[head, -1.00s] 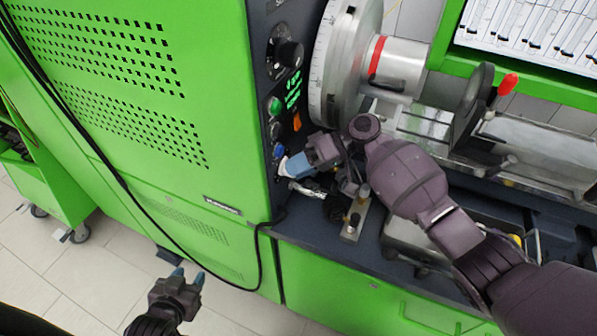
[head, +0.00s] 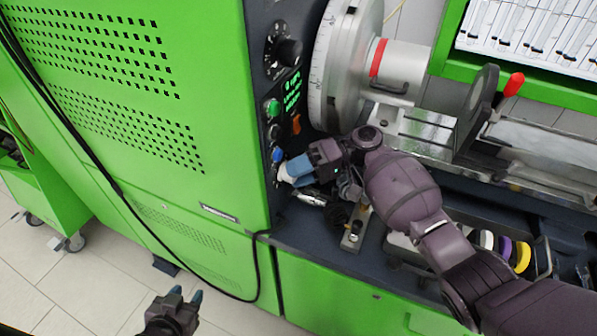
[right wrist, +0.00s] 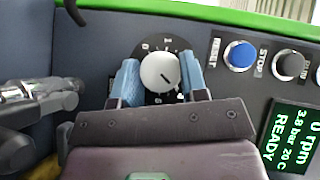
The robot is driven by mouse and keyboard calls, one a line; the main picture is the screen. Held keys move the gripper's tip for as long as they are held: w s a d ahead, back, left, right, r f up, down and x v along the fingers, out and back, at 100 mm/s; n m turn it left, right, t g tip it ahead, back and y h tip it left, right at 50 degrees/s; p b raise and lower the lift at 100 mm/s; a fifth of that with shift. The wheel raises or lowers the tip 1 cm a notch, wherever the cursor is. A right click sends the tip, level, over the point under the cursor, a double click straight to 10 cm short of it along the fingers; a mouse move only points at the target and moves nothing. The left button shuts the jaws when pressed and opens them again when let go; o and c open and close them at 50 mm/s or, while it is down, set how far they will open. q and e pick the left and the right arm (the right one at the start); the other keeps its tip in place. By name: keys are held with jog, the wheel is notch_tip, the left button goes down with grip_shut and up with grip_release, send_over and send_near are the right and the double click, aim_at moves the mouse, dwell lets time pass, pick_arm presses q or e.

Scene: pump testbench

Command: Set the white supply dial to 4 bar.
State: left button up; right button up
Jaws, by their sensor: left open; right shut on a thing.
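The white supply dial (right wrist: 159,72) is a round knob with a dark pointer line on a dark scale, seen in the right wrist view. The pointer points to the lower right in that view. My right gripper (right wrist: 160,80) is shut on the dial, with one blue finger on each side. In the head view the right gripper (head: 296,171) reaches the lower panel, and its fingers mostly cover the dial (head: 283,173). The display (right wrist: 291,138) reads 0 rpm, 3.8 bar, 20 C, READY. My left gripper (head: 186,296) is open and empty, low in front of the green cabinet.
A green button (head: 272,106) and a large black knob (head: 288,52) are higher on the panel. The chuck (head: 340,60) stands right of the panel. A black cable (head: 110,180) crosses the cabinet.

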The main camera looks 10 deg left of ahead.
jog(key=shift+s+a+f, duration=0.1)
jog(key=o, duration=0.9)
jog(key=shift+b+v, duration=0.9)
jog(key=shift+v, duration=4.6)
